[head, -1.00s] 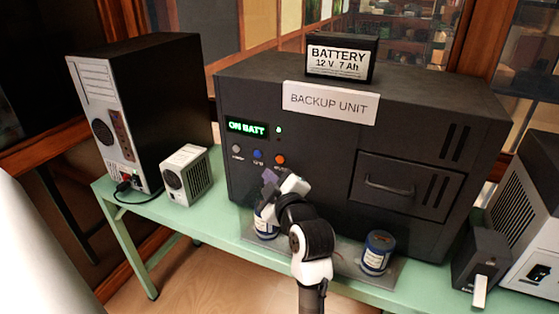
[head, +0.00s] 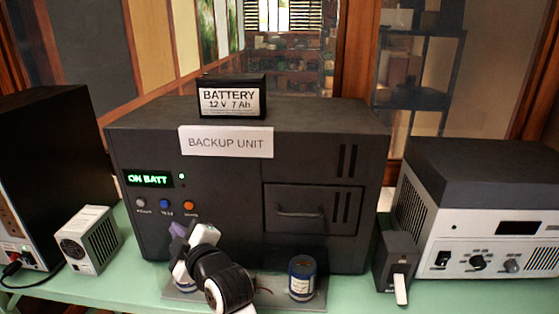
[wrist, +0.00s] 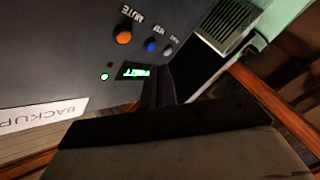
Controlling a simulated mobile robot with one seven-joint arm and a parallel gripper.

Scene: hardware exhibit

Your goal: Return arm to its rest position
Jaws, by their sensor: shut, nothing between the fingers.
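My gripper (head: 178,230) is in front of the lower left of the dark backup unit (head: 230,237), just below its row of buttons. Its fingers are shut with nothing between them. In the wrist view, my gripper's dark fingers (wrist: 158,84) show close together, with the unit's front panel (wrist: 60,50) beyond them. The orange button (head: 190,207), blue button (head: 166,205) and grey button (head: 141,203) are uncovered. The display (head: 149,179) reads ON BATT beside a lit green lamp (head: 182,176). My arm partly hides a blue and white can at the lower left.
A battery box (head: 233,97) stands on the unit. A second can (head: 302,278) stands to my arm's right. A small beige box (head: 90,240) and a black tower (head: 50,170) are at left. A small dark box (head: 396,258) and a grey instrument (head: 480,220) are at right.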

